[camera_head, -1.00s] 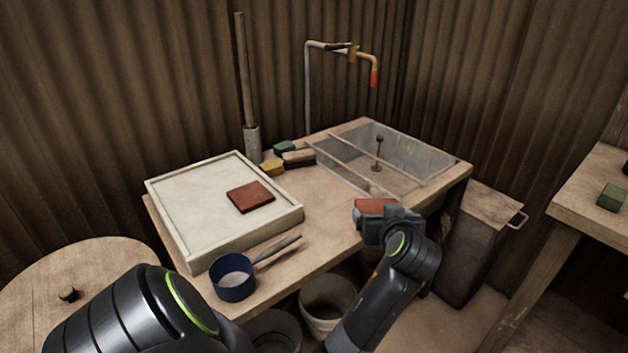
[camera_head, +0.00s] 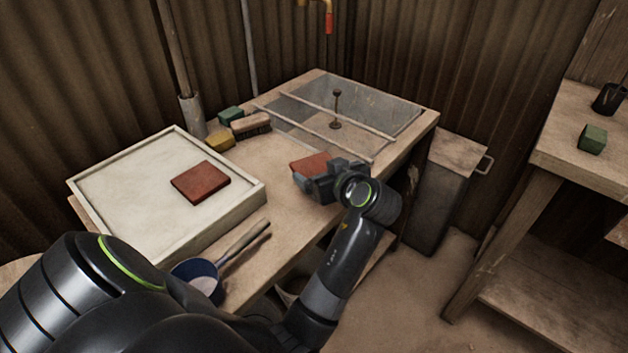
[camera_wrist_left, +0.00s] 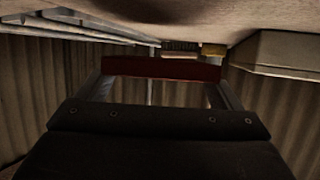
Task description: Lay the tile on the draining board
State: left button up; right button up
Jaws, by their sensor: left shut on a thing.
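My left gripper (camera_head: 318,172) is shut on a dark red tile (camera_head: 310,162), holding it roughly level by the front edge of the workbench, left of the sink's near corner. In the left wrist view the tile (camera_wrist_left: 160,68) spans between the two fingers, with the bench surface upside down above it. A pale, rimmed board (camera_head: 120,200) sits at the bench's left end. A second red tile (camera_head: 201,182) lies flat on it. I cannot tell for certain which surface is the draining board. My right gripper is not in view.
A sink (camera_head: 385,103) with rails is sunk into the bench's right part. A brush (camera_head: 251,125), a yellow block (camera_head: 220,140) and a green block (camera_head: 230,115) sit at the back. Bare bench lies between board and sink.

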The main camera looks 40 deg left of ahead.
pick_arm(q)
notch_tip(320, 180, down, 4)
jog(key=shift+r+b, duration=0.1)
jog(key=shift+b, duration=0.2)
jog(key=shift+a+f, duration=0.1)
jog(key=shift+f, duration=0.25)
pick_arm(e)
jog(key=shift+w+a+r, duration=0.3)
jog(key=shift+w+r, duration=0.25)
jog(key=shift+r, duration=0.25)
pick_arm(q)
jog(key=shift+f, duration=0.1)
jog(key=o, duration=0.9)
jog(key=shift+o, duration=0.2)
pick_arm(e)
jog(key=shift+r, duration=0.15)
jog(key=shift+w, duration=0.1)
